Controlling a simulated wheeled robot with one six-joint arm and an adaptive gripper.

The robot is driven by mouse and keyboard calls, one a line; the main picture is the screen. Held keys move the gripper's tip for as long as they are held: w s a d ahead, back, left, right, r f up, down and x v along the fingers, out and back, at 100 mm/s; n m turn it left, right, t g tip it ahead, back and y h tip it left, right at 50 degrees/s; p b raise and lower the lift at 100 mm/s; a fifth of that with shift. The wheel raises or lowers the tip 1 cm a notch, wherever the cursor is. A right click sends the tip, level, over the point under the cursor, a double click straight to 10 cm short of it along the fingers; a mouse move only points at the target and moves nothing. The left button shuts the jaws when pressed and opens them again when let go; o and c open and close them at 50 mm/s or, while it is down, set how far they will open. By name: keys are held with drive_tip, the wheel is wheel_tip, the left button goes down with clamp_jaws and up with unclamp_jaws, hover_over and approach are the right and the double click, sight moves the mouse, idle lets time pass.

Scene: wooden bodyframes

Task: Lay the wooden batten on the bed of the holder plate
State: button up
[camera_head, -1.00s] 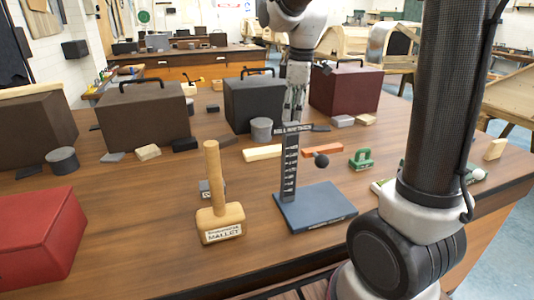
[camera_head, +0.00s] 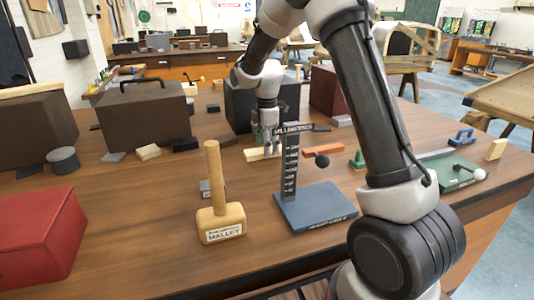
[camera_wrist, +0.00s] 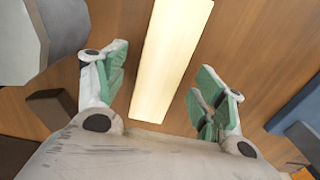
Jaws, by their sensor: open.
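The pale wooden batten (camera_head: 252,155) lies flat on the bench behind the gauge stand, partly hidden by my gripper. In the wrist view the batten (camera_wrist: 172,50) runs lengthwise between the green-padded fingers. My gripper (camera_head: 266,148) points down over the batten. In the wrist view my gripper (camera_wrist: 165,75) is open, with a visible gap between the batten and the pads on both sides.
A gauge stand (camera_head: 315,207) with an upright scale stands in front of the batten. A wooden mallet (camera_head: 219,222) stands to its left. An orange-red bar (camera_head: 325,149) lies to the batten's right. A dark case (camera_head: 233,106) stands close behind my gripper.

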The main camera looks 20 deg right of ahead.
drive_tip(key=shift+f, duration=0.6)
drive_tip(key=c, duration=1.2)
drive_tip(key=shift+o, duration=0.2)
drive_tip(key=shift+r, duration=0.15)
